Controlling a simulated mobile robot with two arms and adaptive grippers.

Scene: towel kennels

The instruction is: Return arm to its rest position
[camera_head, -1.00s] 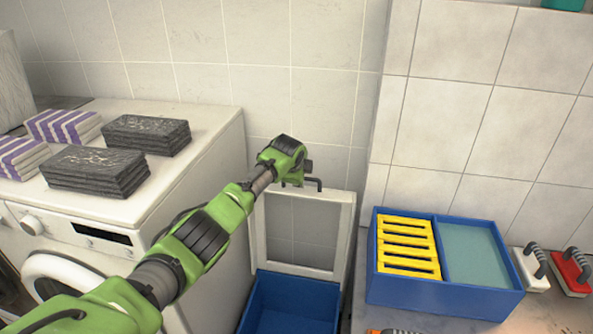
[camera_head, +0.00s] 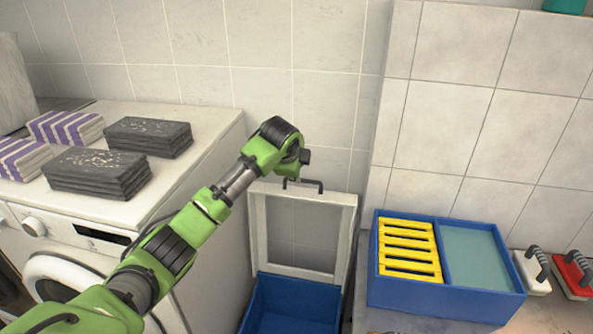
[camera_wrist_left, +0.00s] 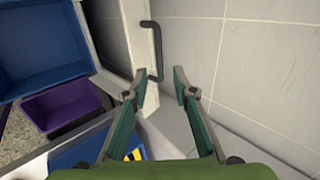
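My left arm (camera_head: 205,205) is green with dark joints and reaches in from the left, in front of the white washing machine (camera_head: 215,150). Its wrist end is raised above the dark handle (camera_head: 318,187) of an upright white-framed lid (camera_head: 349,225). In the left wrist view my left gripper (camera_wrist_left: 160,82) has its two fingers spread, with nothing held between them. The dark handle (camera_wrist_left: 158,45) shows beyond the fingertips, apart from a grip. In the head view the fingers are mostly hidden behind the wrist. My right gripper is not in view.
A blue bin (camera_head: 290,308) stands open below the lid. Grey towels (camera_head: 95,172) and striped towels (camera_head: 65,127) lie on the washing machine. A blue tray (camera_head: 440,296) with a yellow rack (camera_head: 408,250) and brushes (camera_head: 533,272) sit right. The tiled wall is close behind.

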